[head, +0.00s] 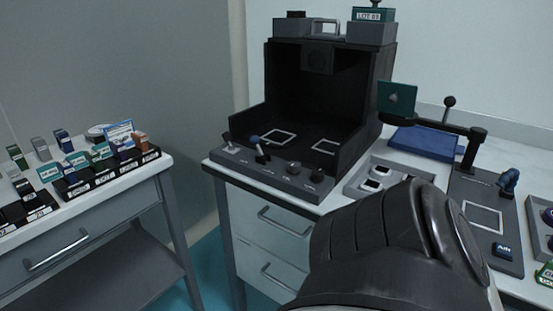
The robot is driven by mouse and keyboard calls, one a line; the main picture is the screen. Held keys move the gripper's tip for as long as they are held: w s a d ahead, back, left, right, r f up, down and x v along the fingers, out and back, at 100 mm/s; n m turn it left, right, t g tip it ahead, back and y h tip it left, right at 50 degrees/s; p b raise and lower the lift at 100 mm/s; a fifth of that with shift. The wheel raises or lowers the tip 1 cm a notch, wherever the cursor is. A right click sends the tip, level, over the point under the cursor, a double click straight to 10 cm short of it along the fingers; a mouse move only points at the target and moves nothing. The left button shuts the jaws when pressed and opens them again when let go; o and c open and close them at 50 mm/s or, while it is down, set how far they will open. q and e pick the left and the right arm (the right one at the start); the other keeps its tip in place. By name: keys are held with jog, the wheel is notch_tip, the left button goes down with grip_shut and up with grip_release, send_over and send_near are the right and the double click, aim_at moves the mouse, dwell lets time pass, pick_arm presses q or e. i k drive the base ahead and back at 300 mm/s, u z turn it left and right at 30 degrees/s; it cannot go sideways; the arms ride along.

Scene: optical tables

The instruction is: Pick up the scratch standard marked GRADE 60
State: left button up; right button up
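No label reading GRADE 60 can be made out. Small upright pieces with labels stand in black racks (107,178) on the left table; some are teal, blue, grey or brown, and their print is too small to read. A teal piece (49,172) and a dark blue piece (63,140) are among them. I cannot tell which piece, if any, is the GRADE 60 standard. Neither gripper shows. A dark link of my own arm fills the lower right and hides part of the right bench.
A black open-fronted booth (328,98) with a control panel stands on the middle bench (217,169). A box labelled LOT (368,29) sits on top. A stand holds a teal plate (397,100). A gap of floor (208,262) separates the left table (140,185) and bench.

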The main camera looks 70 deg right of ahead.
aim_at(371, 185)
jog(key=u, duration=0.2)
jog(key=k, duration=0.95)
jog(key=z, duration=0.15)
